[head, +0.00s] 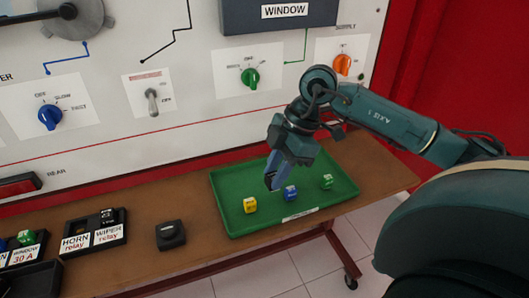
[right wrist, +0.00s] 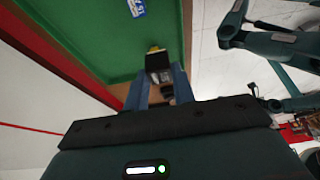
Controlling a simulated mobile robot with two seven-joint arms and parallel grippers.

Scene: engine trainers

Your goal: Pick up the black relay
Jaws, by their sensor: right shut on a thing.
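My right gripper (head: 273,178) is above the green tray in the head view, fingers pointing down. In the right wrist view its fingers (right wrist: 160,84) are shut on a small black block with a paler grey face, which I take to be the black relay (right wrist: 158,63). In the head view the fingers mostly hide this block. It appears held above the tray, clear of the fuses. My left gripper is not in view.
The green tray (head: 226,205) holds yellow (head: 250,205), blue (head: 291,194) and green (head: 327,181) blocks. Left of it on the brown table (head: 140,258) are a square black piece (head: 170,235) and a black holder (head: 93,232) labelled HORN relay and WIPER relay. The trainer panel (head: 180,110) stands behind.

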